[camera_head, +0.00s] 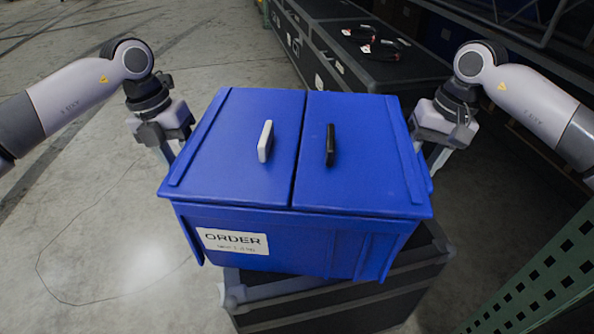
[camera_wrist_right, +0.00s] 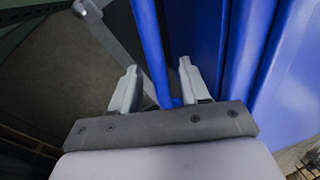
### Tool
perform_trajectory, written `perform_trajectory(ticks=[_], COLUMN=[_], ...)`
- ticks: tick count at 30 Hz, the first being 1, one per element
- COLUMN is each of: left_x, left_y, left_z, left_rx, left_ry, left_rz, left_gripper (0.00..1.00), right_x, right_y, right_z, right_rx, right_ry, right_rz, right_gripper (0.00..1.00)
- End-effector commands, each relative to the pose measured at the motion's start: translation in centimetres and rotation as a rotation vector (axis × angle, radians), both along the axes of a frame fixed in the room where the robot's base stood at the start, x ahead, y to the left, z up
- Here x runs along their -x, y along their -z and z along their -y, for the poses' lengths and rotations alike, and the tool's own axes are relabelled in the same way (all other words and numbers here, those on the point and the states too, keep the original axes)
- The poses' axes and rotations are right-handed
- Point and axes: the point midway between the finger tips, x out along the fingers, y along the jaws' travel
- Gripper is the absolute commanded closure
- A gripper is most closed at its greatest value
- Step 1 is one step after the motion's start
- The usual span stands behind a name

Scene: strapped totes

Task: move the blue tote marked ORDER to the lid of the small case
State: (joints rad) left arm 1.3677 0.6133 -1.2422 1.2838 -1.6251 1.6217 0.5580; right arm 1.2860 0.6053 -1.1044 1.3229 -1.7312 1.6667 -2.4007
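The blue tote (camera_head: 240,190) is closed by two lid flaps, one with a white handle (camera_head: 265,141) and one with a black handle (camera_head: 330,145). A white ORDER label (camera_head: 232,241) is on its near side. It appears above a dark case (camera_head: 330,308); whether it rests there is unclear. My left gripper (camera_head: 170,150) is beside the tote's left side, its fingertips partly hidden. My right gripper (camera_head: 436,160) is at the right side. In the right wrist view its fingers (camera_wrist_right: 157,90) stand apart, with a blue tote edge (camera_wrist_right: 152,60) between them and gaps visible.
A long black case (camera_head: 370,72) stands behind, with dark cables with red and white tags (camera_head: 385,48) on its top. Dark shelving (camera_head: 540,45) is at back right, and a green perforated post (camera_head: 545,285) at front right. Concrete floor (camera_head: 90,210) is open at left.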

Motion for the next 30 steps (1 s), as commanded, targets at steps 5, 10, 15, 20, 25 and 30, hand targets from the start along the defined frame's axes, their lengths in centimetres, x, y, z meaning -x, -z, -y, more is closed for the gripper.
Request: perform_trajectory(ticks=[5, 10, 15, 20, 25, 30], left_x=[0.0, -0.1, -0.1, -0.2, -0.1, -0.1], left_y=[-0.4, -2.4, -5.0, -6.9, -7.8, -7.9], left_z=[0.1, -0.3, -0.9, -1.3, -1.5, -1.5], left_rx=[0.003, 0.003, 0.002, 0.001, 0.000, 0.000], left_ry=[0.002, 0.001, -0.001, -0.001, 0.000, 0.000], left_rz=[0.002, 0.005, 0.003, 0.003, 0.000, 0.000], left_gripper=[0.53, 0.53, 0.53, 0.53, 0.53, 0.53], right_x=[0.0, 0.0, 0.0, 0.0, 0.0, 0.0], right_y=[0.0, -0.1, -0.1, -0.1, -0.3, -2.5], right_z=[-0.1, -0.2, -0.2, -0.2, -0.2, 0.3], right_rx=[-0.002, -0.003, -0.004, -0.004, -0.004, -0.004], right_ry=[-0.002, -0.002, -0.003, -0.003, -0.004, -0.002], right_rz=[0.002, 0.002, 0.002, 0.002, 0.003, 0.006], right_gripper=[0.53, 0.53, 0.53, 0.53, 0.53, 0.53])
